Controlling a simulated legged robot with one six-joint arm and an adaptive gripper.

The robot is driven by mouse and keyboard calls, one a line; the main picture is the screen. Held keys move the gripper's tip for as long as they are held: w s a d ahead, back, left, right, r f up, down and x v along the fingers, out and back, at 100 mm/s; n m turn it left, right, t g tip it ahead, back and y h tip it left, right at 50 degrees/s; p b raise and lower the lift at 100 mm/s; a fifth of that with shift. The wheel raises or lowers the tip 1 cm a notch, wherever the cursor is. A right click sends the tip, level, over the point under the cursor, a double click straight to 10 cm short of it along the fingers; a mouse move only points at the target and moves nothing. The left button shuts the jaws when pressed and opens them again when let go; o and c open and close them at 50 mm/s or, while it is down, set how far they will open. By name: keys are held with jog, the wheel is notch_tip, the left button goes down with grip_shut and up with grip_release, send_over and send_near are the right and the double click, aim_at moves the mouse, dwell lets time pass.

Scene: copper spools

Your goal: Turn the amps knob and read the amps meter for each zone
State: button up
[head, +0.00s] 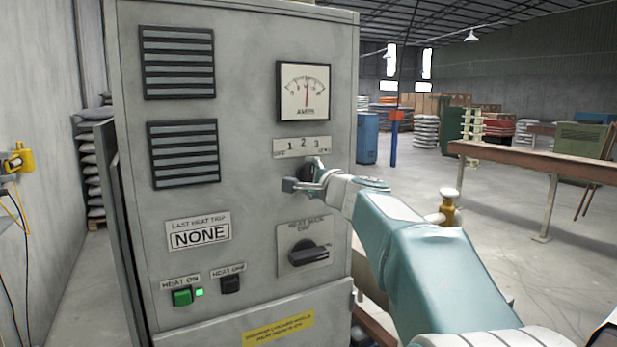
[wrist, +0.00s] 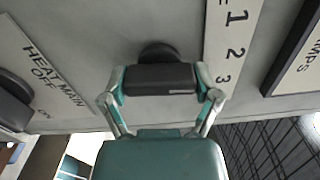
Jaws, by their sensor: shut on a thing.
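The grey control cabinet (head: 250,120) fills the left half of the head view. Its amps meter (head: 303,92) has a red needle standing nearly upright near mid-scale; the scale figures are too small to read surely. Below it is the zone label plate (head: 302,146) marked 1, 2, 3, with OFF at its left. My gripper (head: 304,184) is at the knob under this plate. In the wrist view both fingers are shut on the dark amps knob (wrist: 160,78), one at each end of its bar. In the head view the gripper largely hides the knob, so its setting is unclear.
Below are the heat main switch (head: 308,252), a lit green HEAT ON button (head: 182,297) and a dark HEAT OFF button (head: 230,284). A "NONE" last heat trip plate (head: 199,236) is at left.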

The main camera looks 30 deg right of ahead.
jog(key=m, duration=0.5)
jog(key=shift+f+m, duration=0.3)
jog(key=shift+f, duration=0.1)
jog(key=shift+d, duration=0.1)
jog(key=o, duration=1)
jog(key=shift+w, duration=0.1)
jog(key=shift+c, duration=0.2)
jog(key=shift+r, duration=0.15)
jog(key=shift+s, duration=0.3)
jog(key=s, duration=1.1)
jog(key=shift+s+d, duration=0.2)
jog(key=shift+s, duration=0.05)
